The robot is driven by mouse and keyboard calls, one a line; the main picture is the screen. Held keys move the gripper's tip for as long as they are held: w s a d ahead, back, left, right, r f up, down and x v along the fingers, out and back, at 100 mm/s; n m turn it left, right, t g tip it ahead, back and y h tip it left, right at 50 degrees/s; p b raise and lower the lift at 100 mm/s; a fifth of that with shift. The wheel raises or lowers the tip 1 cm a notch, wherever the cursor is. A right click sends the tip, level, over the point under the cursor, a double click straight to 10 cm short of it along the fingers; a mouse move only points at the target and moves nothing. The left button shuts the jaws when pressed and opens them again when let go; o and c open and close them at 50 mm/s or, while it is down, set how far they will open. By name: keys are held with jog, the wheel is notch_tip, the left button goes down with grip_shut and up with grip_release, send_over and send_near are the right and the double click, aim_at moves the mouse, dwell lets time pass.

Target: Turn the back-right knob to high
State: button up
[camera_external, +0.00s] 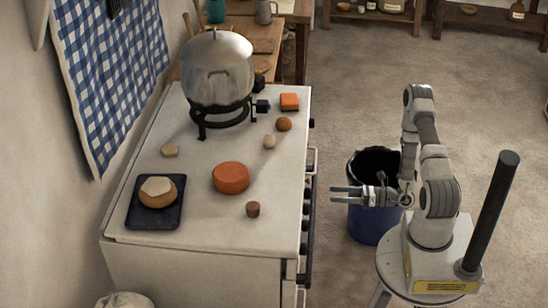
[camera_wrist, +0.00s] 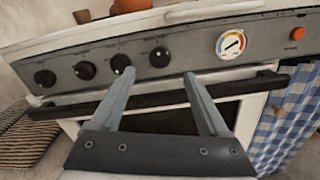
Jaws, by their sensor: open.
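The stove's front panel (camera_wrist: 195,50) shows in my wrist view with a row of several black knobs. The rightmost knob (camera_wrist: 159,57) lies just beyond the gap between my fingertips. Other knobs are to its left: one (camera_wrist: 119,63) by my left fingertip, then two more (camera_wrist: 84,70) (camera_wrist: 45,78). Small labels above them are too blurred to read, so I cannot tell which is back-right. My gripper (camera_wrist: 159,75) is open and empty, apart from the panel. In the external view my gripper (camera_external: 334,195) points at the front of the stove (camera_external: 200,218).
A dark oven handle bar (camera_wrist: 150,98) runs below the knobs. A gauge (camera_wrist: 231,43) and an orange button (camera_wrist: 297,33) are on the panel's right. A large pot (camera_external: 217,72), orange round item (camera_external: 230,178) and dark board (camera_external: 140,219) sit on the stove top. A bin (camera_external: 363,222) stands beside my arm.

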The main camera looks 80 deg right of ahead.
aim_at(307, 193)
jog(key=w, duration=0.8)
jog(key=shift+w, duration=0.3)
grip_shut()
